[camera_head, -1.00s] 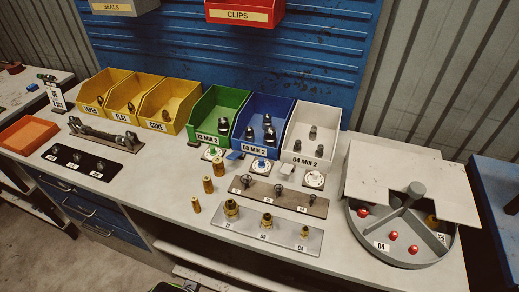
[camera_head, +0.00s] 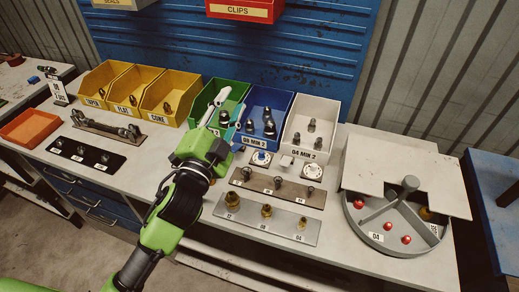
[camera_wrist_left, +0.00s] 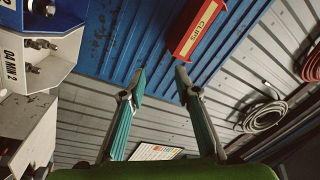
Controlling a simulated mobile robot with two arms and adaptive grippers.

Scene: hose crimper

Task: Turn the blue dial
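The blue dial (camera_head: 262,157) is a small round white plate with a blue centre on the bench, in front of the blue bin. My left gripper (camera_head: 230,102) is above the bench in front of the green and blue bins, to the left of the dial and apart from it. Its two fingers are spread with nothing between them, as the left wrist view (camera_wrist_left: 160,75) also shows. The dial does not show in the left wrist view. My right gripper is not in view.
A blue bin (camera_head: 285,104), a green bin (camera_head: 233,88) and a white bin (camera_head: 329,113) stand behind the dials. A brown strip with fittings (camera_head: 314,198) lies in front. A white dial (camera_head: 308,172) is to the right, and a round grey tray (camera_head: 380,246) further right.

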